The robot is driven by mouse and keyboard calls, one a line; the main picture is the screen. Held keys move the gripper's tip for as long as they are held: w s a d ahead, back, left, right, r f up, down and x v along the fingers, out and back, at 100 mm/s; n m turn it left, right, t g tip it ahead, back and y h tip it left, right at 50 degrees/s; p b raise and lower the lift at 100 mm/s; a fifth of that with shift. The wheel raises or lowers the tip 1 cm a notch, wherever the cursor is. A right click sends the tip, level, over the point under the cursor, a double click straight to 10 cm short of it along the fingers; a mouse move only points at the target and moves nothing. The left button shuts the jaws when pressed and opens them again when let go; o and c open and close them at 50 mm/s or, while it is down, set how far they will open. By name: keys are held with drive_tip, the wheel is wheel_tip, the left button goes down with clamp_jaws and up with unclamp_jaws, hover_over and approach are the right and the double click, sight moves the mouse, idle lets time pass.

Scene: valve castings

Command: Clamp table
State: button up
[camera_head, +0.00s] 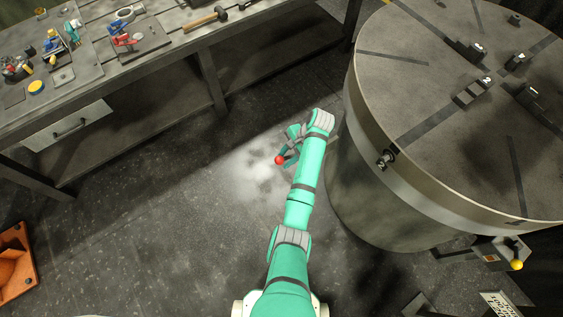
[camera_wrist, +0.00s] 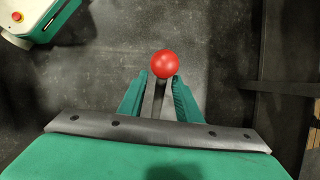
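The round grey table (camera_head: 430,100) fills the upper right of the head view on its wide drum. A lever with a red ball knob (camera_head: 280,160) shows beside the drum's left side. My gripper (camera_head: 290,150) is at this lever, and my arm hides most of the lever's shaft. In the wrist view the red knob (camera_wrist: 163,64) is at the fingertips. The grey shaft runs back between the two green fingers of my gripper (camera_wrist: 162,78). The fingers stand apart on either side of the shaft. I see no clear contact.
A workbench (camera_head: 150,70) with tools and small parts stands at the upper left. A yellow-knobbed control (camera_head: 516,265) sits right of the drum, low down. An orange bin (camera_head: 14,268) is at the lower left. The floor (camera_head: 150,210) between bench and arm is clear.

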drive_tip(key=shift+x, duration=2.1)
clamp_jaws()
